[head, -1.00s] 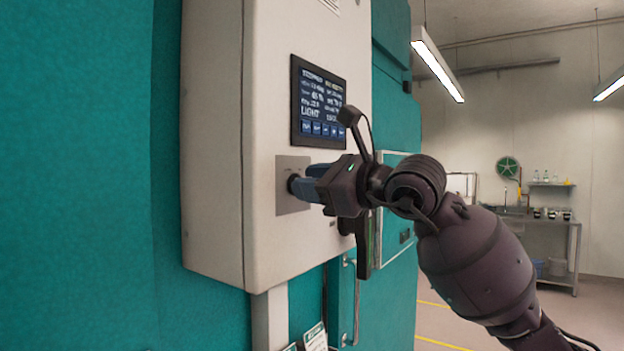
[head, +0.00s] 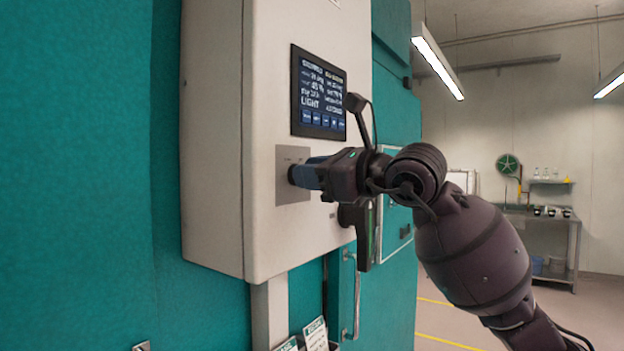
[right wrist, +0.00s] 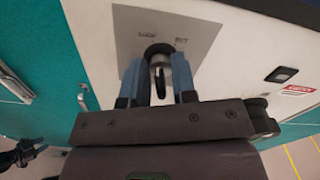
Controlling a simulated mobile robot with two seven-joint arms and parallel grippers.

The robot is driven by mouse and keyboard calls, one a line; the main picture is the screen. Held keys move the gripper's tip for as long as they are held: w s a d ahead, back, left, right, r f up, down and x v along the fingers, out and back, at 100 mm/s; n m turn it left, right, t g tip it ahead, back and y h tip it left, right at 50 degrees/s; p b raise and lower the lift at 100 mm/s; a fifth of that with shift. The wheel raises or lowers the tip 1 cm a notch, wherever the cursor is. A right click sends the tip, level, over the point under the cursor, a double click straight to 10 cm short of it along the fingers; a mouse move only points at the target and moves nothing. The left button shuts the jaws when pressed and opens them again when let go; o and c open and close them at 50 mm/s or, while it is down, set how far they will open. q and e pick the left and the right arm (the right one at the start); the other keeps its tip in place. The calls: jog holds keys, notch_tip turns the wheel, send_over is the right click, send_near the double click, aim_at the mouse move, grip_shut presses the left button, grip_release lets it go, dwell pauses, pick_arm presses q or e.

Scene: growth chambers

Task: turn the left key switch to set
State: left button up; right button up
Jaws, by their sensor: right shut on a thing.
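The key switch (right wrist: 158,50) is a dark round collar on a square grey metal plate (head: 286,199), on the front of a white control box (head: 215,140). A dark part at the lower left of the right wrist view looks like my left gripper (right wrist: 22,152).
A lit screen (head: 318,93) sits on the box just above the plate. The box hangs on a teal chamber (head: 80,200) with a door handle (head: 356,300) below right. The floor at the right is open, with a bench (head: 545,225) far back.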

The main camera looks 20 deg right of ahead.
jog(key=shift+f+m+b, duration=0.15)
jog(key=shift+m+b, duration=0.3)
jog(key=shift+m, duration=0.45)
jog(key=m, duration=0.2)
jog(key=shift+w+m+b, duration=0.1)
jog(key=shift+m+b, duration=0.2)
jog(key=shift+m, duration=0.1)
jog(key=m, duration=0.2)
jog(key=shift+d+m, duration=0.1)
jog(key=shift+m, duration=1.6)
jog(key=o, duration=0.6)
jog(key=shift+d, duration=0.1)
